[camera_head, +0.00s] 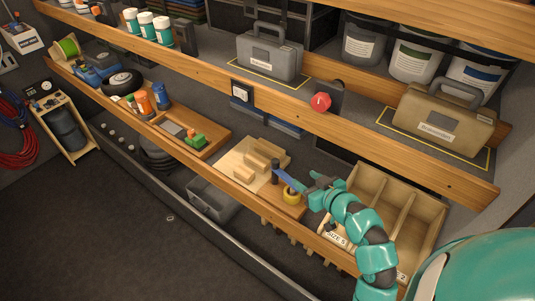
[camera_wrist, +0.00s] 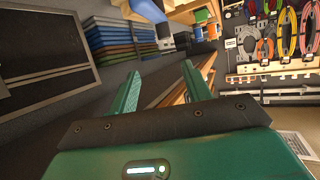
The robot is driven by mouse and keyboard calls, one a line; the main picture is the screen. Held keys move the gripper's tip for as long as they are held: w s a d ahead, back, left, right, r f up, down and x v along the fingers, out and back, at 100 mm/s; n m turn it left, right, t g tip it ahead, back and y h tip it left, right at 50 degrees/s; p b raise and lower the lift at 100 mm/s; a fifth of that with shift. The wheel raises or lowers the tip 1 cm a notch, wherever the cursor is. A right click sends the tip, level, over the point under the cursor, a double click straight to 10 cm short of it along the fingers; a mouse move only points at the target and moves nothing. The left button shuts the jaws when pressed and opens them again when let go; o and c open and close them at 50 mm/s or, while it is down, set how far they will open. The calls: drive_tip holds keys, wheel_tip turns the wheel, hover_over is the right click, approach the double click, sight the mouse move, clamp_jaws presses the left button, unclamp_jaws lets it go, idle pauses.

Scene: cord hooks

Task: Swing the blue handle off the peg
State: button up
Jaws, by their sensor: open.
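The blue handle (camera_head: 286,179) is a short bar on the wooden bench, running from a dark upright peg (camera_head: 275,170) toward my gripper. Its left end meets the peg in the head view; how it sits there is too small to tell. My gripper (camera_head: 310,187) is at the handle's right end, and I cannot tell whether they touch. In the wrist view my gripper's two green fingers (camera_wrist: 162,78) stand apart with nothing held between them. A blue piece (camera_wrist: 201,16) shows beyond them at the top, but I cannot tell if it is the handle.
Wooden blocks (camera_head: 262,158) lie on a board to the left. A divided wooden bin (camera_head: 402,205) stands close to the right, beside my arm. A shelf with a red knob (camera_head: 320,102) overhangs behind.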

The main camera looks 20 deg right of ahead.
drive_tip(key=b, duration=0.4)
approach(277, 162)
drive_tip(key=x, duration=0.9)
drive_tip(key=shift+w+f, duration=0.1)
drive_tip(key=shift+w+a+f+g, duration=0.3)
drive_tip(key=shift+w+f, duration=0.2)
drive_tip(key=shift+w, duration=0.25)
drive_tip(key=shift+d, duration=0.1)
clamp_jaws()
